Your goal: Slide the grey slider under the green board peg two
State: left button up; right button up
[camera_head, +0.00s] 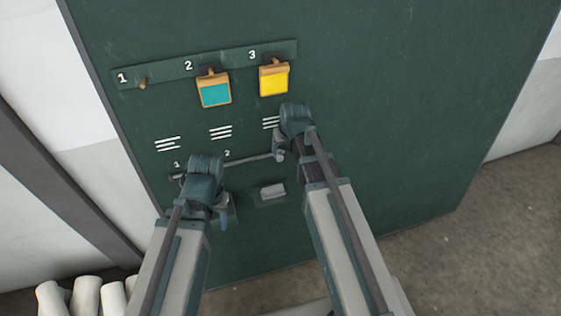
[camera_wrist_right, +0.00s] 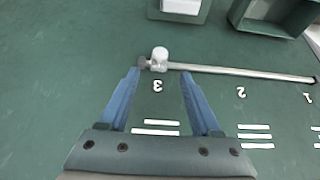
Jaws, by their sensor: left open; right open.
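The green panel (camera_head: 400,110) carries a peg strip numbered 1 to 3. A teal-green board (camera_head: 215,92) hangs at peg two and a yellow board (camera_head: 274,80) at peg three. Below, a metal rod (camera_head: 248,159) runs over marks 1 to 3. The pale grey slider (camera_wrist_right: 160,54) sits on the rod at mark 3, at its left end in the right wrist view. My right gripper (camera_wrist_right: 160,74) is open, its fingertips on either side just below the slider; in the head view it largely hides the slider. My left gripper (camera_head: 222,217) is open and empty, low by the panel.
Peg one (camera_head: 143,84) is bare. Below the rod are a light grey block in a frame (camera_head: 272,190) and an open green tray (camera_wrist_right: 240,18). The rod between marks 3 and 1 looks clear. White rolls (camera_head: 86,297) stand at the lower left.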

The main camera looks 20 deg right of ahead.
aim_at(280, 157)
jog(key=b+x, duration=0.7)
jog(key=x, duration=0.2)
jog(key=shift+f+b, duration=0.2)
jog(key=shift+b, duration=0.1)
grip_shut()
dwell(1.0)
